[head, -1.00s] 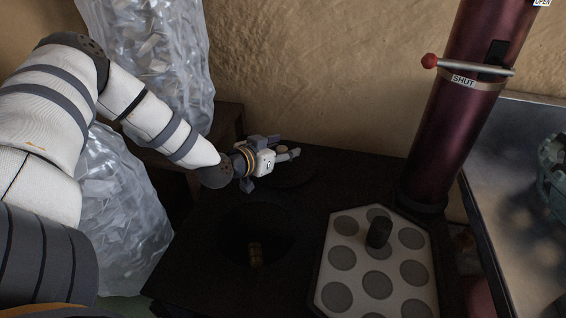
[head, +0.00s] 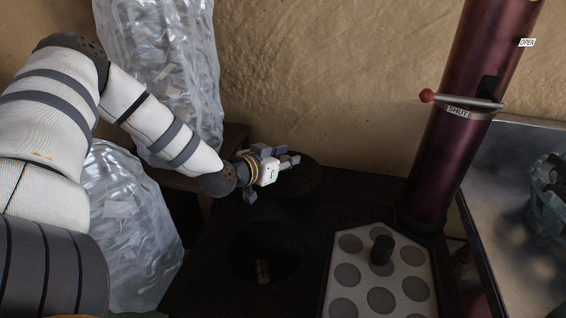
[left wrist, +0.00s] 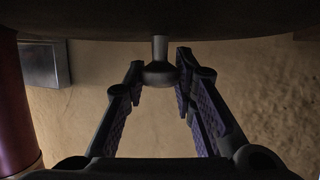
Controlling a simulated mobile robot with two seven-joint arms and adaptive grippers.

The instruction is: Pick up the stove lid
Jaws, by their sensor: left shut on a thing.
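The stove lid is a dark round disc, low in contrast against the black stove (head: 215,262). In the head view the lid (head: 306,178) is at the stove's back left, below my left gripper (head: 289,162). In the left wrist view, which appears upside down, the lid (left wrist: 160,18) fills the top edge. Its knob (left wrist: 160,74) sits between the two fingers of my left gripper (left wrist: 162,85), which are shut on it. I cannot tell surely whether the lid is clear of the stove top. My right gripper is not in view.
A round opening (head: 265,248) lies in the stove top's front left. A hexagonal plate with grey discs (head: 362,268) and a dark knob (head: 381,250) is at right. A maroon pipe (head: 440,170) rises behind it. Clear bags (head: 165,70) stand at left, near my arm.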

